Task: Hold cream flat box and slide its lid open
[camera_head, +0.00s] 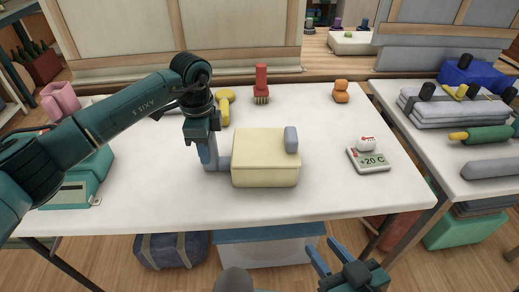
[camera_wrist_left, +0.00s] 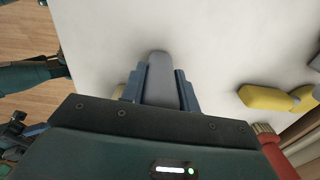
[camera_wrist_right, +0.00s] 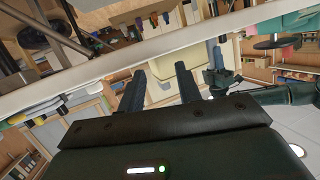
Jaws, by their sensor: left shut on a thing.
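The cream flat box (camera_head: 265,173) lies on the white table. A grey grip (camera_head: 224,163) sticks out of its left side, and a grey knob (camera_head: 291,139) stands at the right end of its top. My left gripper (camera_head: 208,152) comes from above and is shut on the grey side grip, which also shows between the fingers in the left wrist view (camera_wrist_left: 160,75). My right gripper (camera_head: 330,258) is open and empty, in front of the table and apart from the box. The right wrist view shows its spread fingers (camera_wrist_right: 160,82). No lid gap is visible.
A red brush (camera_head: 261,84), yellow tool (camera_head: 224,104) and orange object (camera_head: 341,91) stand behind. A teal device (camera_head: 78,175) sits left. The white table (camera_head: 330,195) is clear in front.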

